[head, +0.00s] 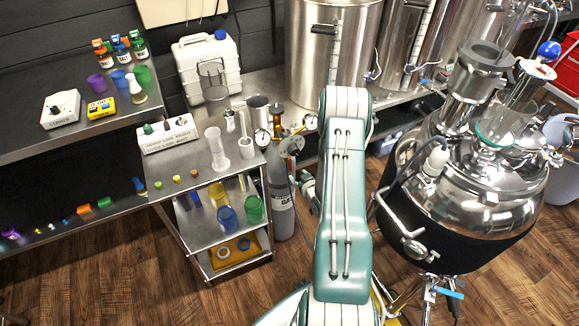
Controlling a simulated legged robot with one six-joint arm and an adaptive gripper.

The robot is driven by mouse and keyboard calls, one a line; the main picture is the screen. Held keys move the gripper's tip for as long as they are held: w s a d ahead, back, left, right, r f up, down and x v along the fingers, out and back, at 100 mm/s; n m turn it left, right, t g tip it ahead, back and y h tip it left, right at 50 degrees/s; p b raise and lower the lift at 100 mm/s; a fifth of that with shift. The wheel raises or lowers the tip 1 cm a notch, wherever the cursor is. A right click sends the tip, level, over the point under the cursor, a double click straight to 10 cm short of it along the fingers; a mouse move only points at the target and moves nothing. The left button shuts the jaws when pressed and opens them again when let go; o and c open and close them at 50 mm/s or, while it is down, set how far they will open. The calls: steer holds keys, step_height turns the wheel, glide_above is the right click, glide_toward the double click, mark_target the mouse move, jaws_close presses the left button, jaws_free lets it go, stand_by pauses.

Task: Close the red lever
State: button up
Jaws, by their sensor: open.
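I cannot make out a red lever in the head view. My teal and white arm fills the middle of the picture and hides what is behind it. Teal wrist parts show at its left side. A blue lever (448,293) shows under the large steel kettle (475,195) on the right.
A steel cart (215,235) with cups and flasks stands left of the cylinder. A steel bench (80,125) with bottles and small devices runs along the left. Tall steel pots (330,50) stand at the back. The wooden floor (120,275) is clear at the front left.

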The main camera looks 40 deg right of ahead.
mark_target(291, 167)
steer(key=x, duration=0.8)
steer(key=shift+w+f, duration=0.1)
steer(key=shift+c, duration=0.3)
jaws_close()
